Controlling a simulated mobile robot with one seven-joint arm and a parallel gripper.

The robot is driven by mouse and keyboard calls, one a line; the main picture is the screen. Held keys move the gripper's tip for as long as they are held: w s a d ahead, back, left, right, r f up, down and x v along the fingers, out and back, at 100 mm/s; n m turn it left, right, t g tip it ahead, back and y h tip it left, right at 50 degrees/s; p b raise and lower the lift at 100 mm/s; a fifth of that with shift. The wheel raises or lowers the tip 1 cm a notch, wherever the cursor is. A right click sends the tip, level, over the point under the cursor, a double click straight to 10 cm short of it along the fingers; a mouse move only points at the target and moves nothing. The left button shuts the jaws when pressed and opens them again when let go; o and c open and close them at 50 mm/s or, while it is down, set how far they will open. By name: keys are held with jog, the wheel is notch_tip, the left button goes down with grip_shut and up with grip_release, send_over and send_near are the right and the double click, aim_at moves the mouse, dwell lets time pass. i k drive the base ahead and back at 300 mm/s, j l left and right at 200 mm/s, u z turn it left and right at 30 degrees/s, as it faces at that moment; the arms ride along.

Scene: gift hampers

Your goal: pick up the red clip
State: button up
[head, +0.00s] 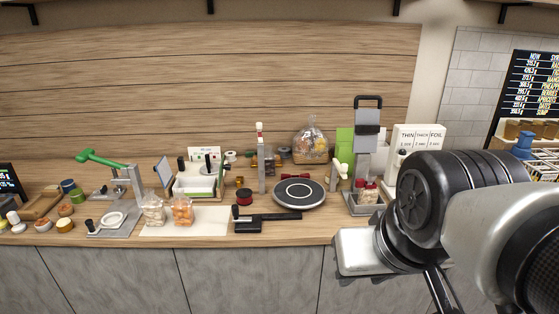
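I cannot make out a red clip for certain. A small dark red, bow-like piece (292,176) lies at the back edge of the round dark turntable (299,192); its shape is too small to name. A red-topped upright post (260,150) stands left of it. My gripper (440,292) is at the lower right, in front of the counter edge and well away from these things. Only part of its dark fingers shows, cut off by the bottom of the picture, so its opening and anything in it are hidden.
A black hand sealer (265,217) lies at the counter's front edge. Bags of orange (182,211) and pale (153,212) pieces stand left of it. A tall grey press (367,150) and white dispenser (418,138) stand at right. Bare wood shows in front of the turntable.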

aim_at(360, 183)
jog(key=i+l, duration=0.25)
jog(key=i, duration=0.15)
jog(key=i+l, duration=0.2)
jog(key=i, duration=0.25)
jog(key=i+l, duration=0.25)
jog(key=i, duration=0.15)
